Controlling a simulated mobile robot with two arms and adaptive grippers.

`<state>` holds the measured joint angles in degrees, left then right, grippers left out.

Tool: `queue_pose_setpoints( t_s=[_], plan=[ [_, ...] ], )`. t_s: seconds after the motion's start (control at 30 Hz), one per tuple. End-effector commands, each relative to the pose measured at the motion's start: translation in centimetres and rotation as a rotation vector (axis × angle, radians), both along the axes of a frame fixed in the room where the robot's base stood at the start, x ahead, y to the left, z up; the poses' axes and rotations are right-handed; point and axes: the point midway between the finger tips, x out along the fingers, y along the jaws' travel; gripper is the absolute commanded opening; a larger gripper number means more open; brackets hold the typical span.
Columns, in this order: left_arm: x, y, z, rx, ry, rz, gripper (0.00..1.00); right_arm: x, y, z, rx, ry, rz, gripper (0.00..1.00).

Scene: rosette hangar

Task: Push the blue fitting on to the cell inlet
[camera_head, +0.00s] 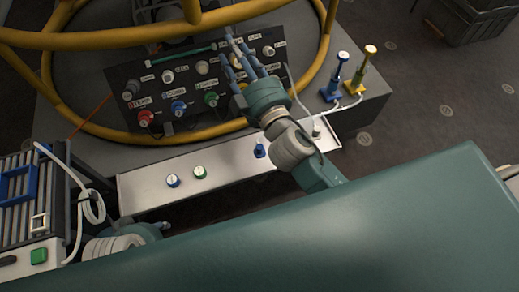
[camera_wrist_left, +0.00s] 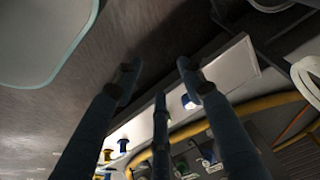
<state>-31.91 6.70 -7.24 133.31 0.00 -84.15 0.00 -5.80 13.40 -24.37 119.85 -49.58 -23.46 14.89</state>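An upright black panel (camera_head: 128,75) carries labelled ports, including a grey one by a label that seems to read CELL (camera_head: 182,70). A blue-ringed round fitting (camera_head: 173,180) sits on the pale tray (camera_head: 140,190) beside a green-ringed one (camera_head: 199,172). A smaller blue piece (camera_head: 260,151) stands farther right on the tray. My right gripper (camera_head: 236,50) reaches over the panel's upper right ports; whether it holds anything is unclear. My left gripper is low at the left, mostly hidden; in the left wrist view its fingers (camera_wrist_left: 158,85) are spread and empty.
Yellow tubes (camera_head: 100,40) arch around the panel. A slatted rack (camera_head: 20,200) with a white cable (camera_head: 88,205) stands at the left.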

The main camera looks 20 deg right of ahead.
Motion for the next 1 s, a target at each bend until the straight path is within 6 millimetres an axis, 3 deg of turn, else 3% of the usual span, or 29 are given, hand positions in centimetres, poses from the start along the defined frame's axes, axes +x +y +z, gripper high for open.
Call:
queue_pose_setpoints(
  t_s=[0.03, 0.1, 0.2, 0.27, 0.37, 0.4, 0.5, 0.57, 0.67, 0.8, 0.9, 1.0],
  plan=[
    [0.1, 0.0, -0.4, -0.001, 0.001, 0.0, 0.4, 0.4, 2.8, 1.8, -0.066, -0.089, 0.081, 0.4],
    [0.1, -0.1, -0.9, 0.0, 0.005, 0.0, 0.4, 0.0, 6.7, 3.6, -0.157, -0.198, 0.202, 0.4],
    [0.2, -0.1, -1.7, 0.0, 0.007, -0.001, 0.4, -1.3, 12.5, 4.3, -0.3, -0.326, 0.388, 0.4],
    [0.2, -0.1, -2.2, 0.0, 0.009, -0.001, 0.4, -2.6, 15.9, 3.7, -0.404, -0.389, 0.513, 0.4],
    [0.3, -0.1, -3.1, 0.0, 0.013, -0.002, 0.4, -5.1, 20.9, 0.3, -0.609, -0.463, 0.747, 0.4],
    [0.4, -0.1, -3.4, 0.0, 0.014, -0.002, 0.4, -6.1, 22.2, -1.9, -0.704, -0.474, 0.846, 0.4],
    [0.4, -0.2, -4.3, 0.0, 0.017, -0.003, 0.4, -8.2, 23.5, -8.5, -0.944, -0.453, 1.081, 0.4],
    [0.4, -0.2, -4.8, 0.0, 0.02, -0.003, 0.4, -8.8, 22.6, -12.6, -1.085, -0.405, 1.205, 0.4],
    [0.5, -0.2, -5.5, 0.0, 0.022, -0.004, 0.4, -9.1, 19.2, -18.8, -1.305, -0.282, 1.376, 0.4],
    [0.5, -0.2, -6.4, 0.001, 0.025, -0.004, 0.4, -8.3, 11.8, -24.8, -1.575, -0.043, 1.541, 0.4],
    [0.5, -0.2, -6.9, 0.0, 0.028, -0.005, 0.4, -7.4, 6.1, -27.0, -1.724, 0.141, 1.604, 0.4],
    [0.5, -0.2, -7.3, 0.0, 0.03, -0.005, 0.4, -6.7, 1.5, -27.8, -1.827, 0.303, 1.635, 0.4]
  ],
)
